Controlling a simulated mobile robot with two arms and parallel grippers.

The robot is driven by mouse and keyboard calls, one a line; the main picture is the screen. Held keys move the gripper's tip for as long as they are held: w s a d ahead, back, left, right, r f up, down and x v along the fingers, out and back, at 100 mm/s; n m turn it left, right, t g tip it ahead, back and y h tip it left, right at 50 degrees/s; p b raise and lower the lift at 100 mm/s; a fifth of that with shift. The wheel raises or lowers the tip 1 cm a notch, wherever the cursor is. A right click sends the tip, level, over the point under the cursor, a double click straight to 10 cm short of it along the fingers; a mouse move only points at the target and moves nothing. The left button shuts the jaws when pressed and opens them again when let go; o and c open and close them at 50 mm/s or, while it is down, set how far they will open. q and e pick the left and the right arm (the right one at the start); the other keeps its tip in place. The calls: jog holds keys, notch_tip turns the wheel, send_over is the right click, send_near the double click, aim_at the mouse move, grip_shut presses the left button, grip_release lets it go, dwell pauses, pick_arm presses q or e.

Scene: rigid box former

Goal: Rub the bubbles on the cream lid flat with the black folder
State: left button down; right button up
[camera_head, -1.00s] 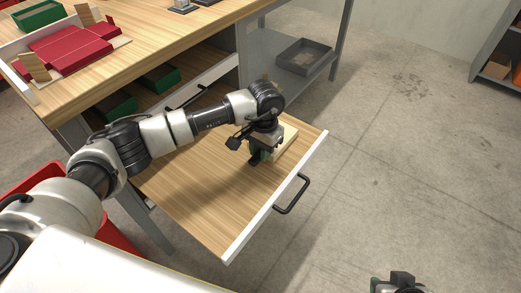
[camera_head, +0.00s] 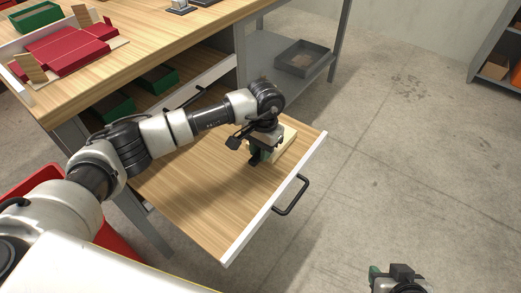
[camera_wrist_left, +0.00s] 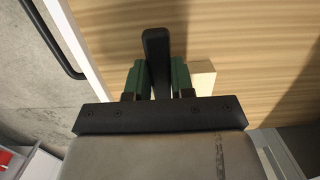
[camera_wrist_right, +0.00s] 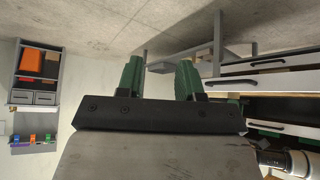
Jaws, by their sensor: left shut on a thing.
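The cream lid (camera_head: 287,143) lies on the wooden surface of the pulled-out drawer, partly hidden under my left wrist in the head view. Its pale edge also shows in the left wrist view (camera_wrist_left: 203,78), just right of the fingers. My left gripper (camera_wrist_left: 159,78) is shut on the black folder (camera_wrist_left: 156,50), a slim dark bar that sticks out past the green fingertips. In the head view this gripper (camera_head: 256,156) is low at the lid's left side. I cannot tell whether the folder touches the lid. No bubbles can be made out. My right gripper (camera_wrist_right: 158,80) is open and empty.
The drawer (camera_head: 190,195) has a white front with a black handle (camera_head: 292,196). Its left part is bare. Red box parts (camera_head: 70,50) and a green box (camera_head: 37,17) sit on the bench above. A grey tray (camera_head: 303,56) stands on the shelf behind.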

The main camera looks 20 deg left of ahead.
pick_arm(q)
jog(key=shift+w, duration=0.1)
pick_arm(e)
jog(key=shift+w+r+t, duration=0.1)
jog(key=shift+w+t, duration=0.2)
jog(key=shift+w+a+r, duration=0.1)
jog(key=shift+w+a, duration=0.05)
jog(key=shift+w+r, duration=0.1)
jog(key=shift+w, duration=0.1)
pick_arm(q)
jog(key=shift+w, duration=0.1)
pick_arm(e)
jog(key=shift+a+r, duration=0.1)
